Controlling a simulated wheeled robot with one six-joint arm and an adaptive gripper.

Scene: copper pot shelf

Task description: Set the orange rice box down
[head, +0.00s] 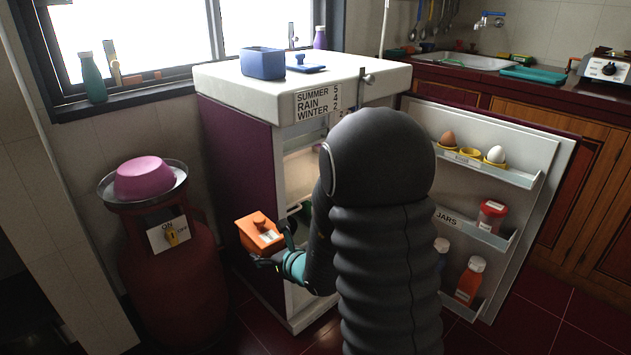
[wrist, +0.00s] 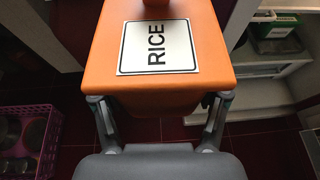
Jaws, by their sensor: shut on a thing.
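The orange rice box (head: 260,235) is held in the air in front of the fridge's left side, above the dark red floor. In the wrist view the box (wrist: 210,60) fills the upper middle, with a white RICE label and an orange knob on its lid. My gripper (wrist: 160,112) is shut on the box, one finger on each side.
The fridge top (head: 340,75) holds a blue box (head: 263,63) and a blue lid (head: 305,67); its front part is clear. The open door (head: 490,150) stands to the right with eggs and jars. A red gas cylinder (head: 170,270) stands left. A pink basket (wrist: 30,140) is at lower left.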

